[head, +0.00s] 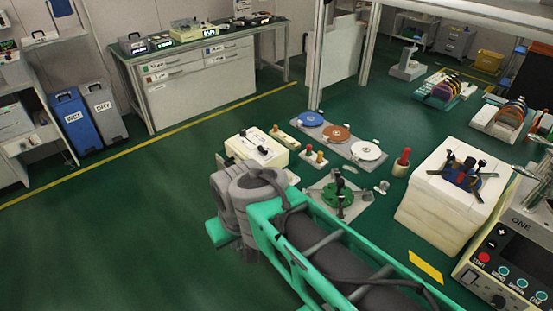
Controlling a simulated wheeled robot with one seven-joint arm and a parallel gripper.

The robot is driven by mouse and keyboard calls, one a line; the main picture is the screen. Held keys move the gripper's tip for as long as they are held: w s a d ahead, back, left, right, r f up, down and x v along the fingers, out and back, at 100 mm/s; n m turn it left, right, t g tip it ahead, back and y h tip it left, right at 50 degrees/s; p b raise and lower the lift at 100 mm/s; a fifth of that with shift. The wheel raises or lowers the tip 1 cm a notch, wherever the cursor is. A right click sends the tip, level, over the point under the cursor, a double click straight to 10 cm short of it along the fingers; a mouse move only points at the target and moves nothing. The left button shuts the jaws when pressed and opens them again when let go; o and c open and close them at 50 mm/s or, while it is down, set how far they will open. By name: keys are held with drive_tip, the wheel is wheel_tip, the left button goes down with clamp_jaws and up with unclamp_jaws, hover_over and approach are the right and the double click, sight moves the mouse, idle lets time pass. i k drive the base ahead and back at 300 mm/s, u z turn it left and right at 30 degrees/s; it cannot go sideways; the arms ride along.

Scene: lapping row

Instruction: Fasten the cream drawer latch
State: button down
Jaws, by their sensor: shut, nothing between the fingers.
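I cannot make out a drawer latch clearly. A cream box (257,147) with a white label and dark knobs on top stands just behind my arm; its lower front is partly hidden by the arm. A larger cream block (438,210) with dark levers and a blue part on top stands at right. Off-white drawers (180,94) with handles and small coloured labels are under the far bench. My green and grey arm crosses the lower middle, its grey joint in front of the cream box. My gripper's fingers do not show.
Blue, brown and white discs (337,133) sit on a plate behind the arm. A green fixture (335,194) and a red-topped peg (403,160) stand nearby. A control unit (512,255) is at lower right. Blue and grey bins (77,122) stand far left. The left floor is clear.

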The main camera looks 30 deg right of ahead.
sight(264, 151)
drive_tip(key=z, duration=0.7)
drive_tip(key=i, duration=0.5)
drive_tip(key=z, duration=0.15)
drive_tip(key=k, duration=0.45)
drive_tip(key=u, duration=0.95)
drive_tip(key=i, duration=0.45)
drive_tip(key=u, duration=1.55)
